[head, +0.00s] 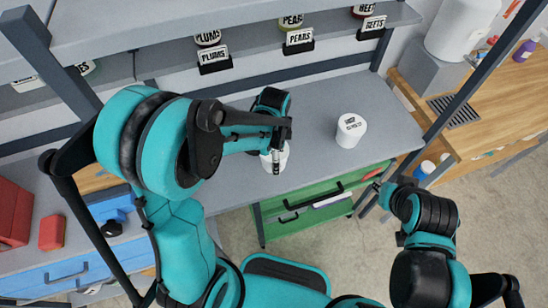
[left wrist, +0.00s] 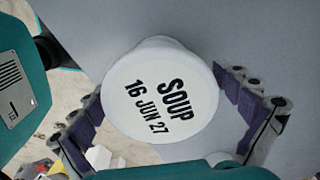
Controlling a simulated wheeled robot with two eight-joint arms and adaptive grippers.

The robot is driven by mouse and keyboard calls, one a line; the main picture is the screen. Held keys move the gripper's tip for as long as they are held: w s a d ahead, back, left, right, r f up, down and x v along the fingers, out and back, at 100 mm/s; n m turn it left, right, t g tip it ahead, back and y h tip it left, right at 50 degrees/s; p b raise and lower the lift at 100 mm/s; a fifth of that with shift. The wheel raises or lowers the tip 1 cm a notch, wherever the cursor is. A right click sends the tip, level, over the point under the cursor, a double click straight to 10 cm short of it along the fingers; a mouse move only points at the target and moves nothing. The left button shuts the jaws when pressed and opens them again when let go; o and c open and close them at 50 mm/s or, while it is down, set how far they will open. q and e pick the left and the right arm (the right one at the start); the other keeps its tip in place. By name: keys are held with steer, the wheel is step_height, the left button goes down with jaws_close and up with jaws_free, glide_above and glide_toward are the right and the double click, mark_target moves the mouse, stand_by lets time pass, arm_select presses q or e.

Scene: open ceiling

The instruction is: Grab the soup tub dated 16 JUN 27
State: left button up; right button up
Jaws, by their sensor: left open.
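A white soup tub (left wrist: 160,90) lies in the left wrist view, its lid reading SOUP 16 JUN 27. My left gripper (left wrist: 168,122) is open, with one finger at each side of this tub. A gap shows between the right finger and the tub; the left finger is very near its side, and I cannot tell whether it touches. In the head view the tub (head: 279,152) is partly hidden under my left gripper (head: 272,161). A second white tub (head: 350,131) stands to the right on the grey shelf, its label too small to read. My right gripper (head: 377,190) is low at the right, its fingers unclear.
The grey worktop (head: 310,110) is clear between the two tubs. A shelf above holds jars behind PLUMS (head: 213,56), PEARS (head: 299,38) and BEETS (head: 373,24) signs. A green drawer (head: 290,222) is below. A dark post (head: 470,82) stands right of the second tub.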

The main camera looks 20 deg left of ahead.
arm_select(q)
steer(key=shift+f, duration=0.5)
steer(key=shift+c, duration=0.3)
steer(key=c, duration=1.5)
steer(key=shift+r, duration=0.1)
steer(key=shift+c, duration=0.2)
